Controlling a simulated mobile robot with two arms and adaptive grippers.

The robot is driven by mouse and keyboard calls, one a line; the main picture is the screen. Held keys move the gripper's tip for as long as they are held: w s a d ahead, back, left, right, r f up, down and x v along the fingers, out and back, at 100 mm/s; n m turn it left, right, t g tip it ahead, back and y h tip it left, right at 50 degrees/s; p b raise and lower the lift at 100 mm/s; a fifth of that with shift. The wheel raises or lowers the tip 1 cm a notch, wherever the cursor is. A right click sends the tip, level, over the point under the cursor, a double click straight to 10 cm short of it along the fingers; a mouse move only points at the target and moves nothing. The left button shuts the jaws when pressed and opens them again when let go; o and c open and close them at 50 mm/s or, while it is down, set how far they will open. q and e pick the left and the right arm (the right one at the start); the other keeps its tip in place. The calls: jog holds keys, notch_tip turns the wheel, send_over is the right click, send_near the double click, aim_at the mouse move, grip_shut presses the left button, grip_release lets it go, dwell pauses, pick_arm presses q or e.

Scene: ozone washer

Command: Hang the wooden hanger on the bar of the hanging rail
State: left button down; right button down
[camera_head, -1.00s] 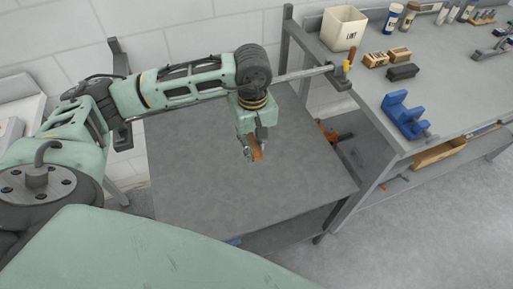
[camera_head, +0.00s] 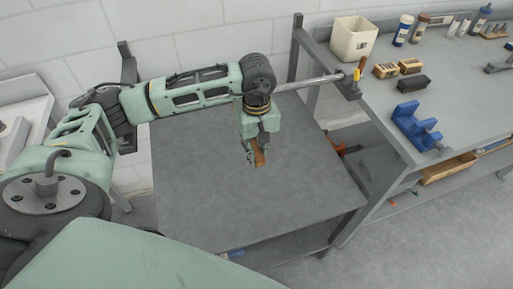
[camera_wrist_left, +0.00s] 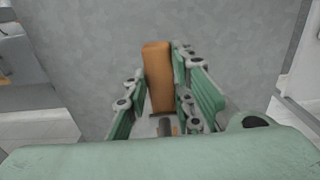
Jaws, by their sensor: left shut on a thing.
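The wooden hanger shows as an orange-brown wooden piece (camera_head: 261,158) between the fingers of my left gripper (camera_head: 257,159). The gripper points down and is shut on it. In the left wrist view the wooden piece (camera_wrist_left: 158,72) stands up between the green fingers; the rest of the hanger, including any hook, cannot be made out. The metal bar (camera_head: 312,82) of the hanging rail runs behind my left arm to a dark bracket at the right. My arm hides its middle part. The hanger is in front of and lower than the bar in the picture. My right gripper is not in view.
A grey low surface (camera_head: 205,190) lies under the gripper and looks clear. At the right a workbench (camera_head: 460,110) carries a white bin (camera_head: 353,40), a blue holder (camera_head: 415,126), small blocks and bottles. A dark rail post (camera_head: 126,65) stands behind my arm.

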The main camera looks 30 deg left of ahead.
pick_arm(q)
jog(key=c, duration=1.4)
grip_release()
